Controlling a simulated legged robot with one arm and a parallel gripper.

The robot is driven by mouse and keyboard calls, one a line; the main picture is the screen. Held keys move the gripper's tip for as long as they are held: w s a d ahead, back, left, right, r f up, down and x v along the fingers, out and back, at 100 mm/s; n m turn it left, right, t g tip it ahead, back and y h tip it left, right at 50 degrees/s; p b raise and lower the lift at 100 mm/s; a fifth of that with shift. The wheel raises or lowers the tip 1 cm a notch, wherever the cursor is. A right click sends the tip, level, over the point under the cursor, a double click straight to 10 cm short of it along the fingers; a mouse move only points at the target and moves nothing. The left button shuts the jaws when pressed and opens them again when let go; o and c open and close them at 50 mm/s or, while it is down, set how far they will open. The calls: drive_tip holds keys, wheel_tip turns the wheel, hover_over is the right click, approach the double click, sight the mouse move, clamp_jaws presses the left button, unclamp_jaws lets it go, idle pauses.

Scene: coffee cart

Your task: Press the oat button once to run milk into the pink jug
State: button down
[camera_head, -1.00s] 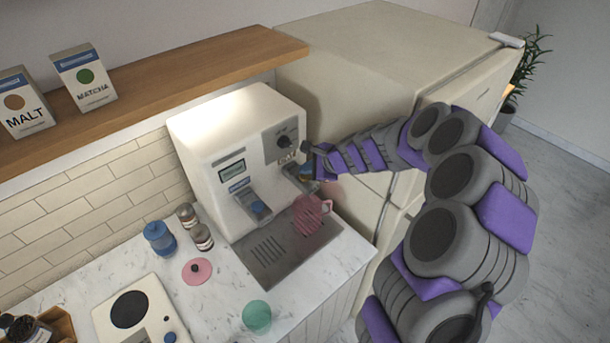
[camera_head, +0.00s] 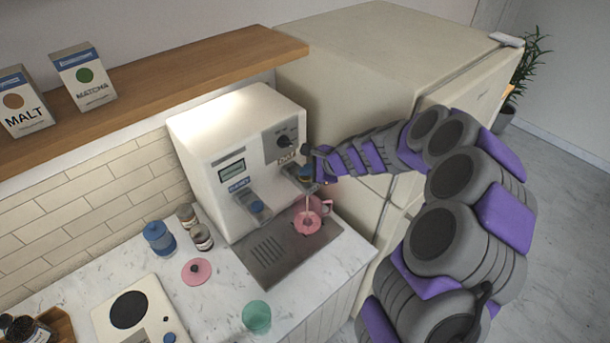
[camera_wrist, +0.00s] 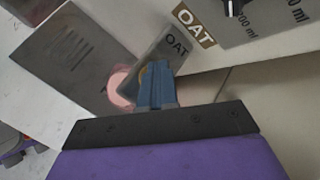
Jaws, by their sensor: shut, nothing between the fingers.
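The pink jug (camera_head: 310,218) stands on the metal drip tray below the oat outlet of the white machine (camera_head: 228,150). A thin pale stream (camera_head: 308,203) runs down into its top. The jug shows partly in the wrist view (camera_wrist: 122,88), behind the oat unit. The oat unit (camera_wrist: 168,45) carries an OAT label; a yellowish round button (camera_wrist: 143,75) shows partly beside my fingertips. My gripper (camera_head: 308,168) is at the front of this unit. In the wrist view my blue fingers (camera_wrist: 155,72) are shut, empty, over the button area; exact contact is hidden.
A second unit with a blue button (camera_head: 257,207) is at the left of the machine. A dial (camera_head: 284,141) sits above the oat unit. The fridge (camera_head: 390,60) is close behind my arm.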

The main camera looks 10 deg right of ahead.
sight(307, 178)
drive_tip(key=shift+r+p, duration=0.85)
drive_tip(key=shift+r, duration=0.1)
wheel_tip(307, 178, up, 5)
drive_tip(key=p, duration=0.4)
idle(0.7)
